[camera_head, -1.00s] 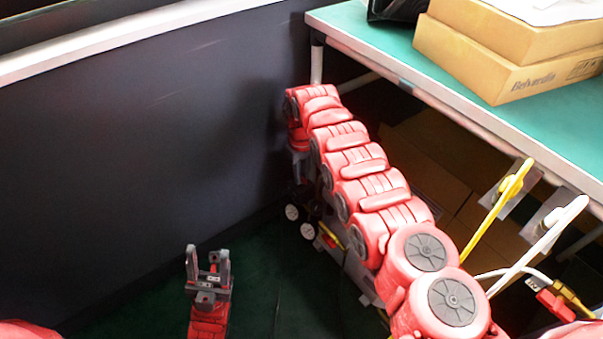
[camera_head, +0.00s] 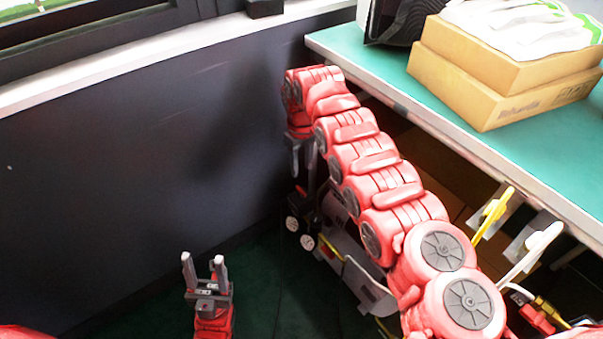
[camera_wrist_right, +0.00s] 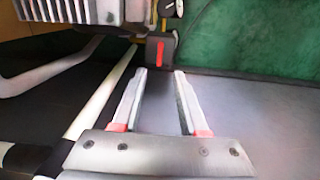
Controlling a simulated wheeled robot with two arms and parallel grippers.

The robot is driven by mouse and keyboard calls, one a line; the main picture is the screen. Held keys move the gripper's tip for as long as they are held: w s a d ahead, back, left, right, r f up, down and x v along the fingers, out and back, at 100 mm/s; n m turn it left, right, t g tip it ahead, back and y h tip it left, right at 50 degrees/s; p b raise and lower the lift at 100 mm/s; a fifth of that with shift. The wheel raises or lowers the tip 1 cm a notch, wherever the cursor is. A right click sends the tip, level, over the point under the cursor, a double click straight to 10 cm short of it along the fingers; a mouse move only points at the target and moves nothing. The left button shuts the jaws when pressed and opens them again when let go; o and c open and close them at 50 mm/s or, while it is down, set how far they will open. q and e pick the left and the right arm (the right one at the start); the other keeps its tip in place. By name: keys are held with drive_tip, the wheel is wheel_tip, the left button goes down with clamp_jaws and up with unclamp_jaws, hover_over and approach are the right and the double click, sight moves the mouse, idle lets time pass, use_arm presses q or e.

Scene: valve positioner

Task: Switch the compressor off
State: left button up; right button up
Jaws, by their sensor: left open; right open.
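The compressor (camera_head: 352,262) is a grey unit on the floor below the table, partly hidden behind my right arm. Two round gauges (camera_head: 300,232) show on its near side. In the right wrist view its finned grey body (camera_wrist_right: 70,10) is at the upper left. A black box with a red switch (camera_wrist_right: 160,52) sits just beyond and between the fingertips of my right gripper (camera_wrist_right: 160,75), apart from them. The right gripper (camera_head: 303,158) is open, empty, and points down above the gauges. My left gripper (camera_head: 204,270) is open and empty, low over the floor.
A green-topped table (camera_head: 385,65) with cardboard boxes (camera_head: 500,80) stands at the right. A dark wall (camera_head: 140,150) borders the left. Yellow and white handles (camera_head: 528,250) and cables hang at the table's front. The dark green floor at lower middle is clear.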

wheel_tip(320, 180, up, 8)
drive_tip(key=p, duration=0.1)
drive_tip(key=shift+f+p, duration=0.25)
drive_tip(key=shift+p, duration=0.1)
